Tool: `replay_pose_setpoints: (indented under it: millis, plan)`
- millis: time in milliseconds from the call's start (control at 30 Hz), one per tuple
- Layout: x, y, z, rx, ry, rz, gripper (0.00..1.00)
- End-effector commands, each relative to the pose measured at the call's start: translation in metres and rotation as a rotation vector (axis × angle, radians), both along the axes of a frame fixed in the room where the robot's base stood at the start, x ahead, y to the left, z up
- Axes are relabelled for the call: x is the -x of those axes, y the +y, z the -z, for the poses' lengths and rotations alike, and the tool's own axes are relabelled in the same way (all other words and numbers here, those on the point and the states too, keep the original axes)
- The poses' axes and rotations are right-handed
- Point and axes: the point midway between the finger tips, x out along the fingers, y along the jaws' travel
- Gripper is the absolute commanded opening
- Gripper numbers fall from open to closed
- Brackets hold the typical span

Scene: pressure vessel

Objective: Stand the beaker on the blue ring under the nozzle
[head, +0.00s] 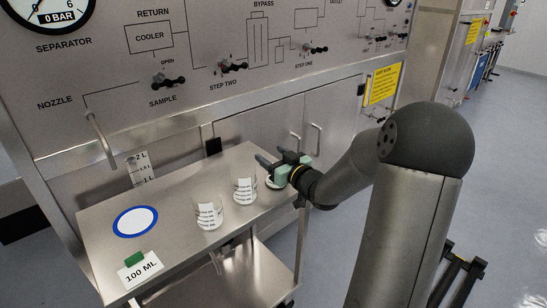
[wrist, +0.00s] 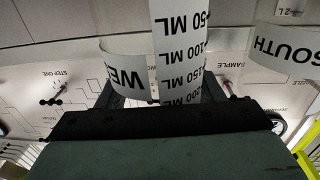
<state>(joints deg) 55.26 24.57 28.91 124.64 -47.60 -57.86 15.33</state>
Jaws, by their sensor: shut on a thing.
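My gripper (head: 274,163) is low over the right end of the steel cart, shut on a clear beaker (head: 272,183). The gripper hides most of this beaker in the head view, and I cannot tell whether its base touches the cart top. In the wrist view, the held beaker's label (wrist: 180,50) shows a millilitre scale and a partly hidden word starting "WE". The blue ring (head: 135,221) lies empty on the cart's left part, with a white middle. The nozzle (head: 101,140) is a bent pipe on the panel, above and left of the ring.
Two more beakers (head: 208,213) (head: 245,189) stand between my gripper and the ring. A label reading "SOUTH" (wrist: 288,45) shows at the right of the wrist view. A "100 ML" card (head: 140,270) and green block (head: 134,258) are at the cart's front left. A litre scale (head: 140,168) stands behind the ring.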

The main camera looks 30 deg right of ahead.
Motion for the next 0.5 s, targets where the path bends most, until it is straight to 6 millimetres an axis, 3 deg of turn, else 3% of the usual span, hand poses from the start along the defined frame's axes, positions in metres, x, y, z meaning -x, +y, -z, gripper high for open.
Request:
replay_pose_setpoints:
  millis: [333, 367, 400, 433, 500]
  plan:
    - [0.0002, 0.0001, 0.0056, 0.0, 0.0, 0.0, 0.34]
    - [0.0002, 0.0001, 0.0054, 0.0, 0.0, 0.0, 0.64]
    - [0.0003, -0.0001, 0.0044, 0.0, 0.0, 0.0, 0.75]
    - [0.0003, -0.0002, 0.0043, 0.0, 0.0, 0.0, 0.83]
    - [0.0004, -0.0002, 0.0043, 0.0, 0.0, 0.0, 0.83]
